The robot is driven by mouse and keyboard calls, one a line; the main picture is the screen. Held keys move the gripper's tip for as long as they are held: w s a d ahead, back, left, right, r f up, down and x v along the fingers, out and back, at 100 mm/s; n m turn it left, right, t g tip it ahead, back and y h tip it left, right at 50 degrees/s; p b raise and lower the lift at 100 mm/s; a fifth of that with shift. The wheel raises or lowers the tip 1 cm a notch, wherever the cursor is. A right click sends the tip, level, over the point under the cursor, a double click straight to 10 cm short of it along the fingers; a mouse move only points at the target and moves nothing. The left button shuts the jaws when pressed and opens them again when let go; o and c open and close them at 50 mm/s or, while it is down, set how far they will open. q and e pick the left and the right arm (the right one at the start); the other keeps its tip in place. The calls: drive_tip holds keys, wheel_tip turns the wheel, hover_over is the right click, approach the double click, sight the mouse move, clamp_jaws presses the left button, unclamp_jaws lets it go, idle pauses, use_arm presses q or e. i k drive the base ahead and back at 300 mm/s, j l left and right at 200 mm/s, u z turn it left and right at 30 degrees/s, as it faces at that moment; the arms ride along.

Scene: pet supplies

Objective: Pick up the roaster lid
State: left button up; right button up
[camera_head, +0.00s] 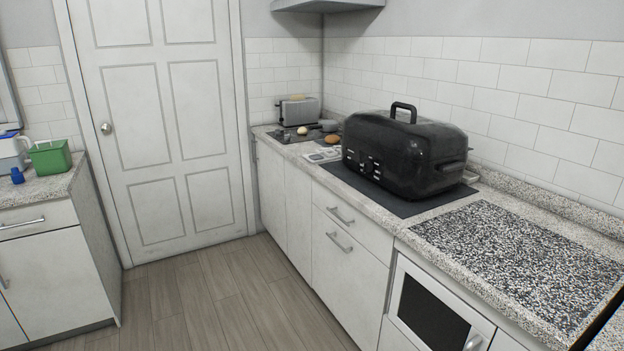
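A black roaster (385,165) stands on a dark mat on the right-hand counter. Its roaster lid (410,130) is the rounded black top, with an arched black handle (403,107) standing up from it. The lid appears to rest closed on the roaster body, and the seam between them is hard to make out. Small white marks and knobs show on the roaster's front left face. Neither of my grippers is in view.
The dark mat (405,207) lies under the roaster. A speckled board (520,260) covers the near counter above a white microwave (432,312). A toaster (299,111) and food items stand at the far end. A green container (50,157) sits on the left counter. The wooden floor (215,300) between is clear.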

sight(404, 135)
drive_tip(key=i+z, duration=0.2)
drive_tip(key=i, duration=0.2)
drive_tip(key=i+j+z, duration=0.2)
drive_tip(key=i, duration=0.2)
drive_tip(key=i+j+z, duration=0.2)
drive_tip(key=i, duration=0.2)
drive_tip(key=l, duration=0.1)
